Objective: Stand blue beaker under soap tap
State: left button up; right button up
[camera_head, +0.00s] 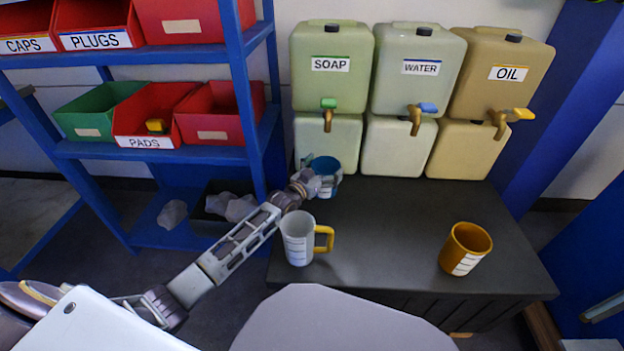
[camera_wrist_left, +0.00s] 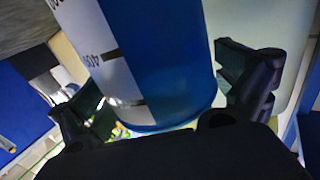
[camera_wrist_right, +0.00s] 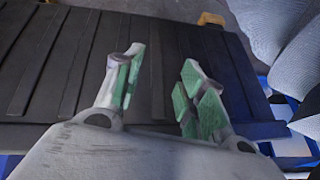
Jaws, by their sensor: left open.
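The blue beaker (camera_head: 325,166) stands upright on the dark bench at the foot of the soap container (camera_head: 331,65). In the head view it sits directly below the soap tap (camera_head: 328,112). My left gripper (camera_head: 313,184) is at the beaker's near side, partly hiding it. In the left wrist view the beaker (camera_wrist_left: 165,60), with its white scale label, is between the two open fingers (camera_wrist_left: 165,100); gaps show beside it. My right gripper (camera_wrist_right: 163,72) is open and empty in the right wrist view, over slatted dark panelling.
A white mug with a yellow handle (camera_head: 298,240) stands close to my left forearm. An orange beaker (camera_head: 466,249) is at the bench's right. Water (camera_head: 418,70) and oil (camera_head: 502,75) containers stand beside the soap. A blue shelf (camera_head: 170,151) rises at left. The bench's middle is clear (camera_head: 390,225).

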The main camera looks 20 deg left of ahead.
aim_at(317, 174)
pick_arm(q)
jog(key=shift+p+v, duration=0.75)
jog(key=shift+v, duration=1.5)
jog(key=shift+s+a, duration=0.2)
jog(key=shift+s, duration=0.5)
jog(key=shift+p+v, duration=0.6)
jog(key=shift+v, duration=0.5)
jog(key=p+v, duration=0.1)
jog(key=v, duration=0.2)
jog(key=shift+s+a, duration=0.15)
jog(key=shift+s, duration=0.15)
pick_arm(e)
notch_tip(317, 174, up, 8)
jog(key=s+d+g+h, duration=0.1)
jog(key=d, duration=0.1)
jog(key=shift+d, duration=0.15)
